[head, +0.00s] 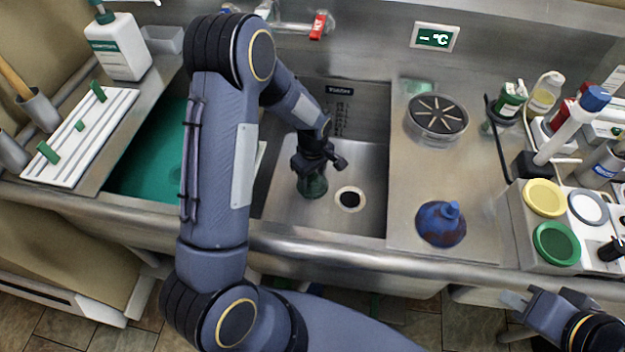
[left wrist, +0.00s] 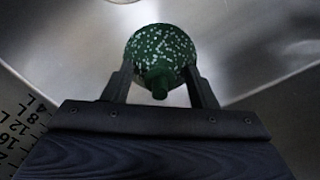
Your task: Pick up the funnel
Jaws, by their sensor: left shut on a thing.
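A green funnel with white speckles (left wrist: 160,52) sits between the two fingers of my left gripper (left wrist: 158,78), its narrow dark green spout towards the wrist camera. In the head view this green funnel (head: 313,187) is low in the steel sink basin, and my left gripper (head: 314,172) is shut on it from above. I cannot tell whether its rim touches the basin floor. A blue funnel with reddish-brown stains (head: 440,224) stands spout up on the steel counter right of the sink. My right gripper (head: 522,303) is at the lower right, empty, in front of the counter; its jaw opening is unclear.
The basin has a drain hole (head: 350,199) right of the green funnel. A teal-filled basin (head: 145,172) lies to the left. A round slotted lid (head: 437,117) and a caddy with coloured lids (head: 531,232) stand on the right. A faucet with a red handle (head: 318,25) is behind.

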